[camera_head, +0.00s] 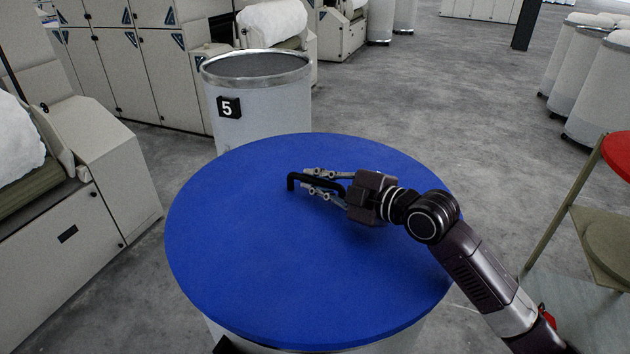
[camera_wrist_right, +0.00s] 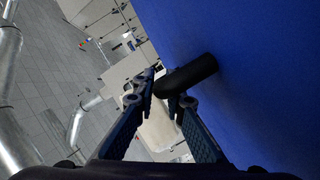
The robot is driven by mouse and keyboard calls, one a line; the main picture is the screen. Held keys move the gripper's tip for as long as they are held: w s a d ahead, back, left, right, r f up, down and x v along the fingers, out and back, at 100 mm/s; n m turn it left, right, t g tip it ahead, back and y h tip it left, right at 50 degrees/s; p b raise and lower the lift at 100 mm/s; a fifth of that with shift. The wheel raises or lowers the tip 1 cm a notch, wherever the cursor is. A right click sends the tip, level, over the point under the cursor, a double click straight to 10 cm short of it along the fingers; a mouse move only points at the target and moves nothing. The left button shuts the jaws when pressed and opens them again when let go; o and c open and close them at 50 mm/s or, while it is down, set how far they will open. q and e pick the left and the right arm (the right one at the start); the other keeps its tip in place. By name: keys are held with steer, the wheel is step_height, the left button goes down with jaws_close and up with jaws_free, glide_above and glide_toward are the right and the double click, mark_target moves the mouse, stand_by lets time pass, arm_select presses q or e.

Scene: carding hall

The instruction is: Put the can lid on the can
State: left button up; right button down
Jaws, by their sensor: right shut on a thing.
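The can lid (camera_head: 240,250) is a large round blue disc with a black bar handle (camera_head: 292,181) near its middle. My right gripper (camera_head: 312,182) is shut on the handle, its arm coming in from the lower right. In the right wrist view the fingers (camera_wrist_right: 165,97) close around the black handle (camera_wrist_right: 200,70), beside the blue lid face (camera_wrist_right: 270,70). The lid covers most of a pale can (camera_head: 385,345), of which only a strip shows at the bottom. I cannot tell whether the lid rests on its rim. My left gripper is not in view.
An open pale can (camera_head: 262,105) marked 5 stands just behind the lid. A cream machine (camera_head: 95,190) stands at the left. A stand with a red top (camera_head: 618,152) is at the right edge, and several pale cans (camera_head: 595,90) stand beyond it.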

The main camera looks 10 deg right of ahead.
steer(key=shift+f+b, duration=0.3)
steer(key=shift+f, duration=0.05)
steer(key=c, duration=2)
jaws_free()
steer(key=shift+r+p, duration=0.25)
steer(key=shift+p, duration=0.05)
steer(key=shift+r+p, duration=0.4)
steer(key=shift+r, duration=0.1)
steer(key=b+v, duration=0.1)
steer(key=v, duration=0.2)
steer(key=b+v, duration=0.1)
steer(key=v, duration=0.3)
steer(key=f+b+v, duration=0.1)
steer(key=b+v, duration=0.1)
steer(key=v, duration=0.1)
steer(key=shift+s+d+r, duration=0.1)
steer(key=shift+s+d, duration=0.05)
steer(key=shift+d, duration=0.15)
steer(key=shift+s+d+r+b, duration=0.3)
steer(key=shift+s+r, duration=0.1)
steer(key=shift+s, duration=0.3)
